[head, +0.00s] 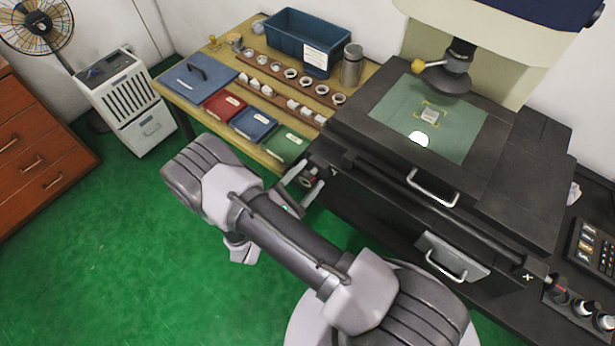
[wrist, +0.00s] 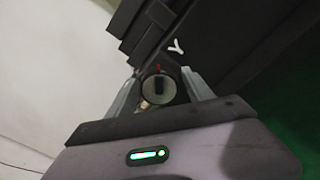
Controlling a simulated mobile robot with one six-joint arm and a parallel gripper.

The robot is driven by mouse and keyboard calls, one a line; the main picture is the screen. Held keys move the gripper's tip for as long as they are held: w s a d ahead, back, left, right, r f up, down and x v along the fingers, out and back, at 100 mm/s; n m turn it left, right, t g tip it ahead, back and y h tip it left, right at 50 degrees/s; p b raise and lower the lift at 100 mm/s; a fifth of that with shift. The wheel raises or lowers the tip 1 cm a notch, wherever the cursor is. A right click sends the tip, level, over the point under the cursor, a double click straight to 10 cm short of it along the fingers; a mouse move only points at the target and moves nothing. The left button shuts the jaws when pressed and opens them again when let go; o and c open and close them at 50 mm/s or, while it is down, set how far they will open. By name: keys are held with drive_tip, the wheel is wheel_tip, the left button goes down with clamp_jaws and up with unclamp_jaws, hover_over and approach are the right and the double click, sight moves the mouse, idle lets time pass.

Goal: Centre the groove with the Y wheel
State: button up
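The Y wheel (wrist: 158,88) is a round pale-faced knob with a dark bar across it and a red mark above. A white Y (wrist: 175,47) is on the dark machine side beside it. My gripper (wrist: 160,80) is open, one finger on each side of the wheel; I cannot tell whether either touches it. In the head view my gripper (head: 304,184) is at the left side of the machine, by the wheel (head: 308,174). A small grey grooved piece (head: 430,116) sits on the green stage plate (head: 462,135) inside yellow corner marks, below the lens.
The X wheel (head: 558,285) is at the machine's right front, near a keypad (head: 592,250). Handles (head: 434,190) stick out from the machine's front. A wooden bench (head: 168,92) with rings, coloured trays and a blue bin (head: 290,35) stands left.

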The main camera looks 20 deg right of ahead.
drive_tip(key=shift+a, duration=0.1)
drive_tip(key=p+v, duration=0.2)
drive_tip(key=v, duration=1.5)
drive_tip(key=shift+s, duration=0.15)
